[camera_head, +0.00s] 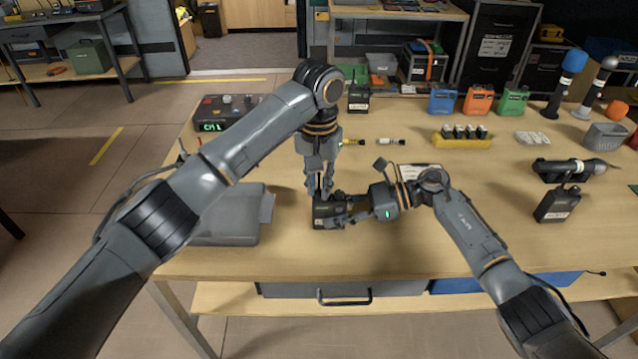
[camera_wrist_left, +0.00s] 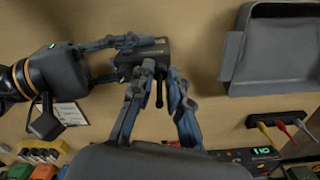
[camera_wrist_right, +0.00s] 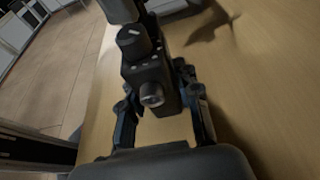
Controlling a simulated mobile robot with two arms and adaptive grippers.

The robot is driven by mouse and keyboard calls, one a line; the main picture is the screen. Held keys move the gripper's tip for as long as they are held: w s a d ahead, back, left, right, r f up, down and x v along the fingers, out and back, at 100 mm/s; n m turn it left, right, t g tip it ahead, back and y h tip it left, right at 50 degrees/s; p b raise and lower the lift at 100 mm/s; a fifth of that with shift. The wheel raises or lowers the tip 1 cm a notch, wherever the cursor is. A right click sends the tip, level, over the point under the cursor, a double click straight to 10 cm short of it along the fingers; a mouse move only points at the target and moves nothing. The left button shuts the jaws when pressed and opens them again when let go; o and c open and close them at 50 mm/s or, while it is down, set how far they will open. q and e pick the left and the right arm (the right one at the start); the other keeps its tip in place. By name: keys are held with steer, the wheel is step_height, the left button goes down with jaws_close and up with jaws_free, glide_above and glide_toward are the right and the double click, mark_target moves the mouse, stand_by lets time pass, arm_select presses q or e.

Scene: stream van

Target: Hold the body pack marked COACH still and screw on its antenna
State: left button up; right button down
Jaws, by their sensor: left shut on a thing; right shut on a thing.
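A black body pack (camera_head: 323,212) lies at the front of the workbench; its marking is too small to read. It also shows in the left wrist view (camera_wrist_left: 146,50) and, with a knob and a round connector, in the right wrist view (camera_wrist_right: 150,78). My right gripper (camera_head: 342,215) is shut on the pack from the right. My left gripper (camera_head: 322,190) points down over the pack's far end, shut on a thin black antenna (camera_wrist_left: 159,95) close to the pack. Whether the antenna is seated in its socket is hidden by the fingers.
A grey case or tray (camera_head: 228,215) lies close left of the pack. Other packs stand at the back (camera_head: 358,97) and right (camera_head: 556,204). A yellow battery holder (camera_head: 462,138) is back right. Bench front centre is clear.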

arm_select(q)
steer(key=shift+m, duration=0.7)
steer(key=m, duration=0.3)
steer(key=shift+m, duration=0.5)
steer(key=m, duration=0.4)
steer(key=shift+w, duration=0.1)
steer(key=o, duration=0.7)
steer(key=shift+o, duration=0.2)
